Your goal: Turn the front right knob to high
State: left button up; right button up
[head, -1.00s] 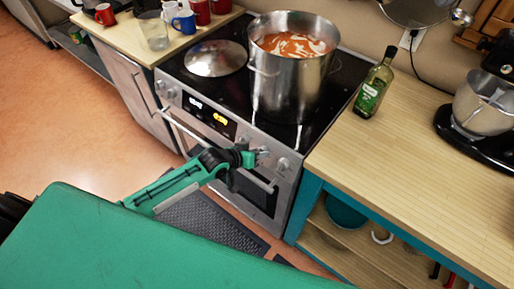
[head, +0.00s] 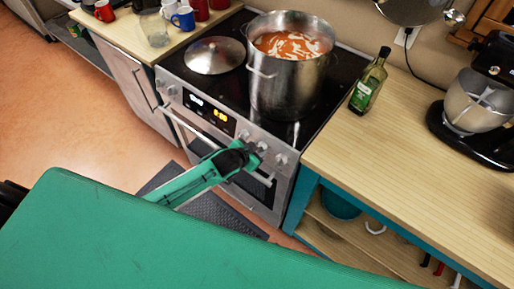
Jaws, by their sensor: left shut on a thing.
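The stove's front panel carries a clock display (head: 220,115) with knobs on both sides of it. My left gripper (head: 256,150) is at the knobs right of the display, its jaws shut on the middle one of three there, a silver knob (head: 262,146). The jaws partly cover this knob, and its pointer setting cannot be read. One knob (head: 244,134) shows just left of the jaws and another (head: 281,159) to their right, near the stove's right edge. My right gripper is not in view.
A large steel pot (head: 287,85) of red soup stands on the right of the cooktop, and a lid (head: 214,55) lies at left. The oven handle (head: 190,130) runs below the panel. A green bottle (head: 368,84) stands on the wooden counter (head: 400,135) at right.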

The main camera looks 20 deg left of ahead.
pick_arm(q)
jog(key=shift+s+f, duration=0.1)
dwell(0.3)
jog(key=o, duration=1)
jog(key=b+v, duration=0.2)
jog(key=v, duration=1.1)
jog(key=shift+s+r+b, duration=0.25)
jog(key=shift+r+b, duration=0.05)
jog(key=shift+b, duration=0.1)
